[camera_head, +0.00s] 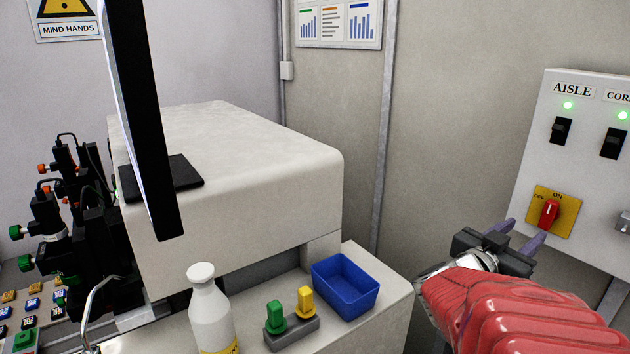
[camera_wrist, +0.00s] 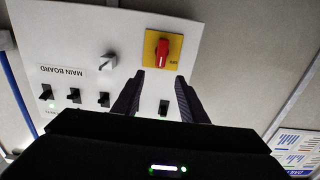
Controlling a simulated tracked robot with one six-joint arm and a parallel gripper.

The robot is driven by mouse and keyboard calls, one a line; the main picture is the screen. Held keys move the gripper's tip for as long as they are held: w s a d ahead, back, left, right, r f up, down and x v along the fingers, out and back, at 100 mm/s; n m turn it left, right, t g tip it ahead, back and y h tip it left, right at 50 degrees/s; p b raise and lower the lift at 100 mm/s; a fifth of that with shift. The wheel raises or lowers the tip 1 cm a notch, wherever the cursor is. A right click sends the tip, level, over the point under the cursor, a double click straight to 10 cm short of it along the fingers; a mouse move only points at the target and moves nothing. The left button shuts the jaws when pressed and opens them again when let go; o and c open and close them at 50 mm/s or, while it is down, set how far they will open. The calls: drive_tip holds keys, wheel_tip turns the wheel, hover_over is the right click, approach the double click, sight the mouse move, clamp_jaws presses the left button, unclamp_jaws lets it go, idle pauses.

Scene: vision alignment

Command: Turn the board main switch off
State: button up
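The board (camera_head: 590,100) is a pale panel on the right in the head view; it shows upside down in the wrist view (camera_wrist: 75,30). Its red rotary switch (camera_head: 549,213) sits on a yellow plate (camera_head: 571,207) marked OFF and ON. The knob's handle stands roughly upright, toward ON. The wrist view also shows the red switch (camera_wrist: 162,53), just beyond my fingertips. My gripper (camera_head: 519,235) is open and empty, its two fingers (camera_wrist: 160,76) apart and pointing at the board. It looks short of the knob; the exact gap is unclear.
Black toggles (camera_head: 561,130) under lit green lamps are above the red switch. A grey switch (camera_wrist: 108,61) sits beside it. A bench at left holds a blue bin (camera_head: 345,287), a white bottle (camera_head: 211,310) and green and yellow pieces (camera_head: 290,312).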

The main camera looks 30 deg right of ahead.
sight(549, 210)
drive_tip(key=shift+w+d, duration=0.1)
drive_tip(key=shift+d, duration=0.05)
drive_tip(key=d, duration=0.4)
drive_tip(key=w+d, duration=0.1)
drive_tip(key=d, duration=0.4)
drive_tip(key=w+d, duration=0.1)
drive_tip(key=d, duration=0.3)
drive_tip(key=shift+d, duration=0.2)
drive_tip(key=shift+c, duration=0.5)
drive_tip(key=shift+a, duration=0.1)
clamp_jaws()
